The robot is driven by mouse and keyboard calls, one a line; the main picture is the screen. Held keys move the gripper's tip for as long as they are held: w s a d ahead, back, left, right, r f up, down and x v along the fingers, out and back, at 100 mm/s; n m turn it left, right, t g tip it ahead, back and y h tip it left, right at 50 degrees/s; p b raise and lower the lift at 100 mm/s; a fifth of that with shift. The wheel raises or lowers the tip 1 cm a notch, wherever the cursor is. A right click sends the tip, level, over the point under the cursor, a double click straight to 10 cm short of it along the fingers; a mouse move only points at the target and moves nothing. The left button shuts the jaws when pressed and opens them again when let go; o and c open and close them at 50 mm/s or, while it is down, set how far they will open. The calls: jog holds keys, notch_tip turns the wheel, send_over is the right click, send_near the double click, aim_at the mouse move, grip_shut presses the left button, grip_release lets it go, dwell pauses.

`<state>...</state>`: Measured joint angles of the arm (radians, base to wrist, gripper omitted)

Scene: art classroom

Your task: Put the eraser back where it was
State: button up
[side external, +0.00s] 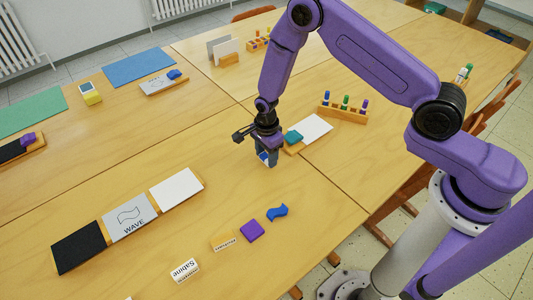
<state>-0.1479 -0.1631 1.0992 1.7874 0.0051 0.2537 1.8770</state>
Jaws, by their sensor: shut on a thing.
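My gripper (267,163) is above the middle of the near table, pointing down. It is shut on a small blue and white thing (263,157), which looks like the eraser. The fingers hide most of it, and I cannot tell whether it touches the table.
A board with a white card (314,128) and a teal piece (293,137) is close behind my gripper on the right. A black, grey "WAVE" (130,216) and white panel row lies left.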

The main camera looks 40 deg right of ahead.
jog(key=o, duration=0.9)
jog(key=shift+f, duration=0.15)
jog(key=shift+o, duration=0.2)
notch_tip(320, 180, up, 12)
jog(key=shift+r, duration=0.2)
